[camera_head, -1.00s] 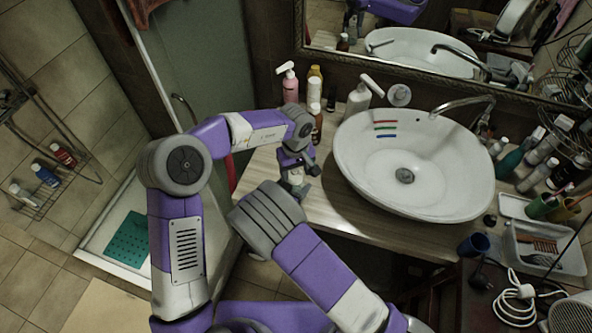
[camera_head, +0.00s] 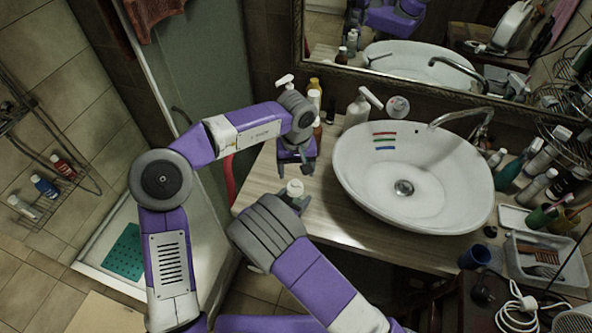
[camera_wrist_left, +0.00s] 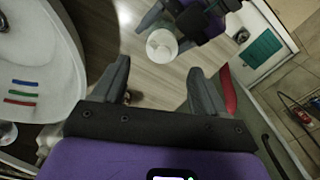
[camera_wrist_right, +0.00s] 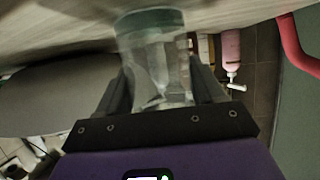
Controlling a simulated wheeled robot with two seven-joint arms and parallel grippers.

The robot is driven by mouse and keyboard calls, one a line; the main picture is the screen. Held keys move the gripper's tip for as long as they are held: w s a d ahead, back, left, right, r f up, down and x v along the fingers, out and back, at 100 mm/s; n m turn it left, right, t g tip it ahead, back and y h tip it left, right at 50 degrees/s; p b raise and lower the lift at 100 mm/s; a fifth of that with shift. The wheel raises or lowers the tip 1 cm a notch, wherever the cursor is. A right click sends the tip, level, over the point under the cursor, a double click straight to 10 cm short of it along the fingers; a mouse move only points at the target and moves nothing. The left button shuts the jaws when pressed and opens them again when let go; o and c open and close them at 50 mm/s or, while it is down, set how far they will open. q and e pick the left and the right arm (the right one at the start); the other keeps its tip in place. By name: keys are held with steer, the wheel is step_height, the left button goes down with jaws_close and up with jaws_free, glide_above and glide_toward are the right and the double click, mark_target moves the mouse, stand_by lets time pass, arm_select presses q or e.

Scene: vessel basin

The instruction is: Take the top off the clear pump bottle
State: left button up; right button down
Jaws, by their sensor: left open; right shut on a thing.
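The clear pump bottle (camera_wrist_right: 158,60) stands between my right gripper's fingers in the right wrist view, which is upside down; a tube shows inside it. Its round white top (camera_head: 295,188) shows in the head view and, from above, in the left wrist view (camera_wrist_left: 162,45). My right gripper (camera_wrist_right: 160,90) is shut on the bottle's body, by the counter's front left edge. My left gripper (camera_head: 296,170) is open and empty, pointing down, just behind and above the white top. In the left wrist view the top lies just beyond its fingertips (camera_wrist_left: 158,66).
The basin (camera_head: 410,190) stands to the right on the wooden counter (camera_head: 325,222). A bare strip of counter lies left of the basin.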

mark_target(296, 182)
arm_select(q)
step_height(296, 182, down, 7)
steer(key=shift+f, duration=0.2)
stand_by(0.3)
